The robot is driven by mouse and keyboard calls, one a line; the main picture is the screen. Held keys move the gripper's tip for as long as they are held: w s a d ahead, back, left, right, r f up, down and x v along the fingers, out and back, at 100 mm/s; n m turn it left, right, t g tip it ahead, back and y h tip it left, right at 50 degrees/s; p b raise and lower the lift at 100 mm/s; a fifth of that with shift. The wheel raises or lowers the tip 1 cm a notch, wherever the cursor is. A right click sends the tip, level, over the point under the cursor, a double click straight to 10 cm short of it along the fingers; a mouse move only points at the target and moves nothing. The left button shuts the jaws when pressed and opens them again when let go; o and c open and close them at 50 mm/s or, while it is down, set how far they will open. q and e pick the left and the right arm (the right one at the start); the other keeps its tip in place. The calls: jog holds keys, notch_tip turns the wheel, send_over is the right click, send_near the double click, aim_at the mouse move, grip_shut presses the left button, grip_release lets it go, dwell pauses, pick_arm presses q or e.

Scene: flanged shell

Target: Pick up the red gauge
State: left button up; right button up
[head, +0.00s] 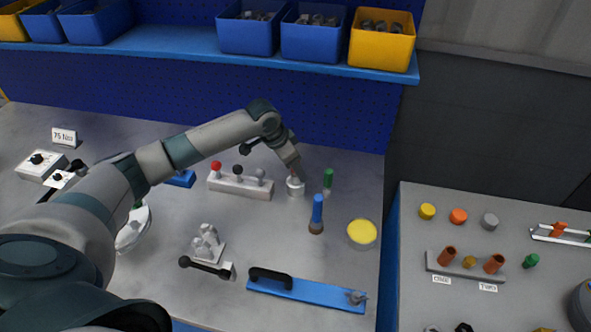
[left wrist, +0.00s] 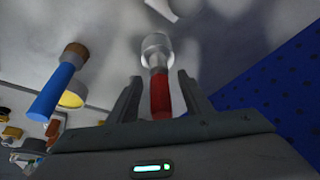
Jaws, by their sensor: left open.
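The red gauge has a red handle (left wrist: 160,97) and a silver, round end. In the left wrist view the handle lies between the two fingers of my left gripper (left wrist: 159,79), with a gap on each side. In the head view its silver end (head: 295,187) stands on the bench, and most of the red handle is hidden by my left gripper (head: 295,170). My left gripper points down over it and is open. My right gripper is not in view.
A blue-handled tool (head: 317,212) and a green-handled piece (head: 328,179) stand close by on the right. A light block with red, black and grey knobs (head: 240,187) is on the left. A yellow disc (head: 361,233) and blue bar (head: 305,290) lie nearer the front.

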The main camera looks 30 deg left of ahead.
pick_arm(q)
grip_shut()
jog(key=shift+r, duration=0.1)
jog(key=shift+w+r+b, duration=0.1)
jog(key=shift+r+b, duration=0.3)
jog(key=shift+r, duration=0.1)
jog(key=r+b, duration=0.1)
jog(key=d+r, duration=0.1)
jog(key=r, duration=0.1)
jog(key=shift+d+r+b, duration=0.1)
jog(key=shift+r+b, duration=0.05)
jog(key=shift+b, duration=0.2)
jog(key=s+d+r+b, duration=0.1)
jog(key=d+r+b, duration=0.2)
jog(key=d+r, duration=0.3)
jog(key=d, duration=0.4)
jog(key=shift+d+r, duration=0.3)
